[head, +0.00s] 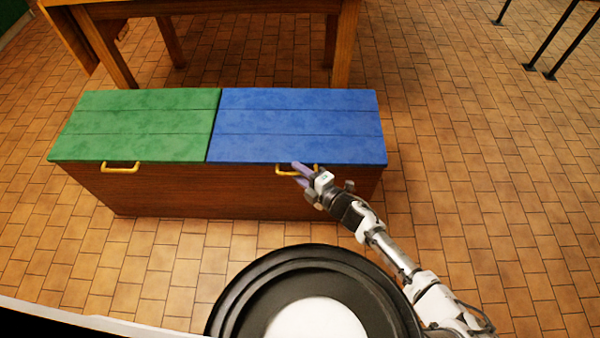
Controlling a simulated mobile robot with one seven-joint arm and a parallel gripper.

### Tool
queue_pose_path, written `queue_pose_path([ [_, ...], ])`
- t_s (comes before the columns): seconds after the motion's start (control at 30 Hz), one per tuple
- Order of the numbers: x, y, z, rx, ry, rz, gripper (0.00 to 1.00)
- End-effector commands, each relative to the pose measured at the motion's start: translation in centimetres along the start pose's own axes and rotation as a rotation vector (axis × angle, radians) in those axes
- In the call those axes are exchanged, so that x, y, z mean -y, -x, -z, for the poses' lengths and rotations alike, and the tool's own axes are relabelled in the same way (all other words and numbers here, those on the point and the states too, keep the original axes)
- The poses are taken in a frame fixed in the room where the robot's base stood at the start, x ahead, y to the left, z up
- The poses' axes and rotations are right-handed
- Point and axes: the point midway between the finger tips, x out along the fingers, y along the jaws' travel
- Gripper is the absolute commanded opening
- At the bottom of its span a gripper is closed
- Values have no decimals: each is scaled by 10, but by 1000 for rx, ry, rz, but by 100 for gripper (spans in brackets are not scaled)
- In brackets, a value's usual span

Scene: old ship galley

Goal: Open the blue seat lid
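The blue seat lid (297,122) lies flat and closed on the right half of a wooden bench box (220,190). A yellow handle (284,172) sits at the lid's front edge. My gripper (298,172) is at this handle, reaching in from the lower right, and its fingers cover part of the handle. Whether the fingers are closed on the handle or only beside it cannot be told from this view.
A green lid (140,122) with its own yellow handle (120,168) lies closed on the left half of the bench. A wooden table (215,8) stands behind the bench. Thin black legs (565,40) stand at the upper right. Tiled floor (480,200) on the right is clear.

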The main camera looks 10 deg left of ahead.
Motion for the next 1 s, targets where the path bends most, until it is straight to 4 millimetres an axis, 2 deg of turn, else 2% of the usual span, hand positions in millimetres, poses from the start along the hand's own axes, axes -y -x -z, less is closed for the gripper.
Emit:
queue_pose_path([
  [0.27, 0, -2, 0, 0, 0, 0, 32],
  [0.53, 1, -2, 0, 0, -1, 2, 0],
  [0.8, 3, -1, 1, 0, -2, 7, 0],
  [1.0, -6, -3, 5, -1, -3, 7, 0],
])
